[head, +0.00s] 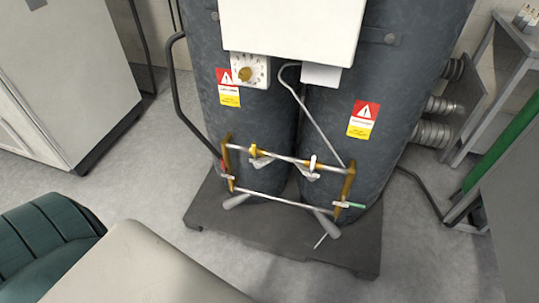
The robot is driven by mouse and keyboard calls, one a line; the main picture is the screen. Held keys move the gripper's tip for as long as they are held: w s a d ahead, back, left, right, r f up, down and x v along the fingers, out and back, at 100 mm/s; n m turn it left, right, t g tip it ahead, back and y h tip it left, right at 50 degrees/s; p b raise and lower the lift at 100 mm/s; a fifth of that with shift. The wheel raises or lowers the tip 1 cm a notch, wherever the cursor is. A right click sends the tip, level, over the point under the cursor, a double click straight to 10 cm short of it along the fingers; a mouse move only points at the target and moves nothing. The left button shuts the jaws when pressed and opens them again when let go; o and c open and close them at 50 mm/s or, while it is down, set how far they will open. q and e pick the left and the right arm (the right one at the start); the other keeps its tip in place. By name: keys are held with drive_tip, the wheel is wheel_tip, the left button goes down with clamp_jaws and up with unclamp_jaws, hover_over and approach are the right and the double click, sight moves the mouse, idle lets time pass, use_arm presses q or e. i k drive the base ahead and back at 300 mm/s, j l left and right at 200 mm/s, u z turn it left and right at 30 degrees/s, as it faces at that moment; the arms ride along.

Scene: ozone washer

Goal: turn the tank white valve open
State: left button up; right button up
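Two dark grey tanks (255,115) stand side by side on a dark base. A pipe frame (290,158) with brass fittings runs across their lower front. Two whitish valve handles sit on its upper pipe, one on the left (262,161) and one on the right (312,165). I cannot tell from the picture which one is the tank white valve, or whether either is open. Valves with a red handle (217,164) and a green handle (350,205) sit at the frame's left and right ends. Neither of my grippers is in view.
A white box (290,25) and a dial (246,73) are mounted above the pipes. A pale cabinet (70,70) stands at left, with a green ribbed object (45,235) at lower left. Metal shelving (510,60) is at right. Floor (150,190) is clear left of the base.

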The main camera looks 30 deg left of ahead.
sight(312, 163)
drive_tip(key=u, duration=0.55)
drive_tip(key=i+l+u, duration=0.25)
drive_tip(key=l+u, duration=0.2)
drive_tip(key=l, duration=0.25)
drive_tip(key=i, duration=0.05)
